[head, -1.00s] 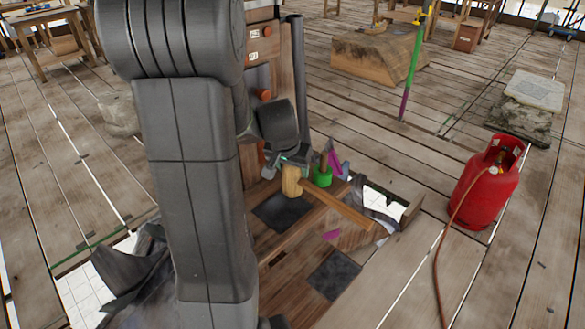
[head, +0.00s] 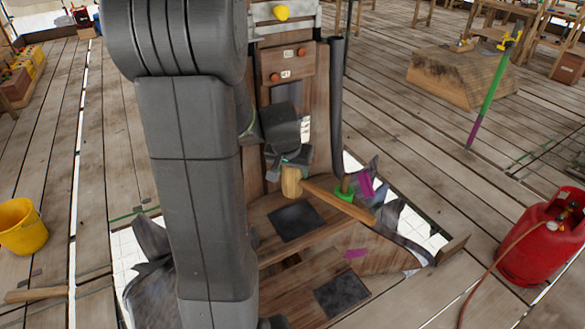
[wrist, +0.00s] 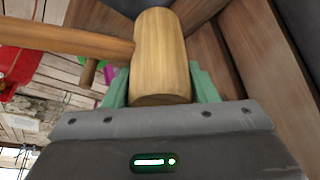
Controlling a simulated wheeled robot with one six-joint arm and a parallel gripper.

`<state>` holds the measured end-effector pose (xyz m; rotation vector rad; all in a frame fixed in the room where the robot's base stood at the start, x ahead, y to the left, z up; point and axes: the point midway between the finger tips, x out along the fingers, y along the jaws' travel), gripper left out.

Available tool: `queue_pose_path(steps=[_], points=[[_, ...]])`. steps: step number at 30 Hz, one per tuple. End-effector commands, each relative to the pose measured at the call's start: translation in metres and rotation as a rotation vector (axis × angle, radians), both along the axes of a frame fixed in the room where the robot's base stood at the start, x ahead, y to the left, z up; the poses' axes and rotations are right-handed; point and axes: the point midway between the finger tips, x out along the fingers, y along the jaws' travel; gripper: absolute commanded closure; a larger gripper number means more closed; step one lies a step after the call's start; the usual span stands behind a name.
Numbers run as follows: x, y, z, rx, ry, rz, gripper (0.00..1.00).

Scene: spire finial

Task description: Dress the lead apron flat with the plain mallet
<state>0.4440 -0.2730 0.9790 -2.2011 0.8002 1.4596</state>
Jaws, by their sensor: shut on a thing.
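A wooden mallet with a round pale head (head: 291,182) and a long handle reaching right is held by my gripper (head: 290,160). In the wrist view the mallet head (wrist: 160,55) sits between the green fingers of my gripper (wrist: 163,88), which are shut on the head, not the handle. Dark grey crumpled sheet, seemingly the lead apron, rises at the left (head: 150,240) and right (head: 390,215) of the wooden spire base. Its left part is partly hidden by my arm. I cannot tell whether the mallet touches anything.
A green-collared tool (head: 343,194) stands behind the mallet handle. Dark flat patches (head: 296,221) lie on the wooden base. A red gas cylinder (head: 540,240) with a hose stands at right, a yellow bucket (head: 20,228) at left. Openings in the planks show white below.

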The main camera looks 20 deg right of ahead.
Motion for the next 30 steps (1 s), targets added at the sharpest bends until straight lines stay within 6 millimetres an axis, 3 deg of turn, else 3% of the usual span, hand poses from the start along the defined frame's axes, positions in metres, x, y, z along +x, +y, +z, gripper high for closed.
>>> queue_pose_path(steps=[5, 11, 27, 30], points=[[0.000, 0.000, 0.000, -0.001, -0.001, 0.005, 0.89], [0.000, 0.000, -0.014, -0.001, -0.001, 0.005, 0.89], [0.000, 0.000, -0.088, 0.000, 0.000, 0.005, 0.89], [0.001, 0.000, -0.061, -0.002, -0.005, 0.005, 0.89]])
